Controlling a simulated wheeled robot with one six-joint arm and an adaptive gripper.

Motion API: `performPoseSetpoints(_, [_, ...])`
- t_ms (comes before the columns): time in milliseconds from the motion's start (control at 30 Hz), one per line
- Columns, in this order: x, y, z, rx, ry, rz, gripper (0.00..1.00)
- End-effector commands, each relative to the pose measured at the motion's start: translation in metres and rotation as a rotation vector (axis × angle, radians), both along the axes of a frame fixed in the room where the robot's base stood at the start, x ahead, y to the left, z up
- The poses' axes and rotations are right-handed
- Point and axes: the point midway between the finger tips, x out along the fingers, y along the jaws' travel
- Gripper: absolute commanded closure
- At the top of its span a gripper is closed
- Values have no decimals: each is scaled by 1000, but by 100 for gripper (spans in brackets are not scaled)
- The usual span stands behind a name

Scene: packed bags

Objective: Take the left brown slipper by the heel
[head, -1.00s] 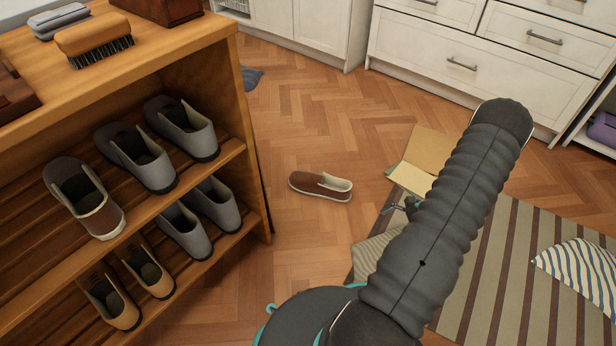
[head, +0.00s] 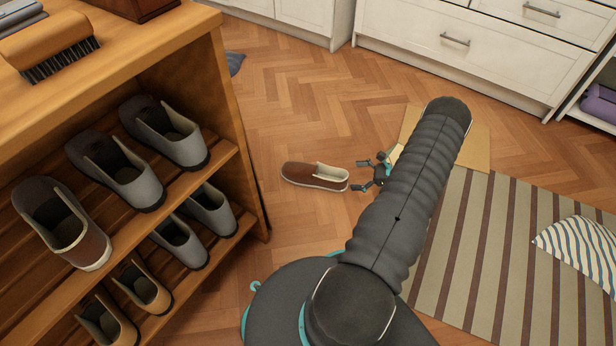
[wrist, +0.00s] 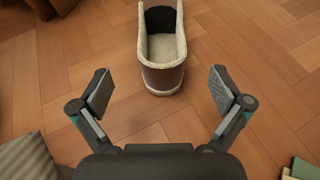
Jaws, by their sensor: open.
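A brown slipper (head: 308,176) with a cream lining lies upright on the wood floor, its toe to the left and its open heel end toward my gripper (head: 361,175). In the wrist view the slipper (wrist: 162,77) points away, with its heel centred just beyond and between the fingertips. My gripper (wrist: 160,90) is open and empty, and no finger touches the slipper. A similar brown-and-grey slipper (head: 88,247) stands on the upper shelf of the rack.
The wooden shoe rack (head: 235,125) with several grey and tan shoes stands at the left. A striped rug (head: 480,250) with a striped cushion (head: 580,250) lies at the right. White drawers (head: 450,55) close off the back. The floor around the slipper is clear.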

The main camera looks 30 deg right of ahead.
Motion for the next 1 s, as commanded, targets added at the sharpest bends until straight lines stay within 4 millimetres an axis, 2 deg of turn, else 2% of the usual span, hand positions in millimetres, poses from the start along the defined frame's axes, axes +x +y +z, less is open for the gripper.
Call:
performPoseSetpoints(33, [7, 9, -4, 2, 2, 6, 0])
performPoseSetpoints(200, [23, 23, -13, 0, 1, 9, 0])
performPoseSetpoints(467, [32, 31, -18, 0, 1, 9, 0])
performPoseSetpoints(800, [62, 55, -36, 0, 1, 10, 0])
performPoseSetpoints(1000, [65, 57, -37, 0, 1, 6, 0])
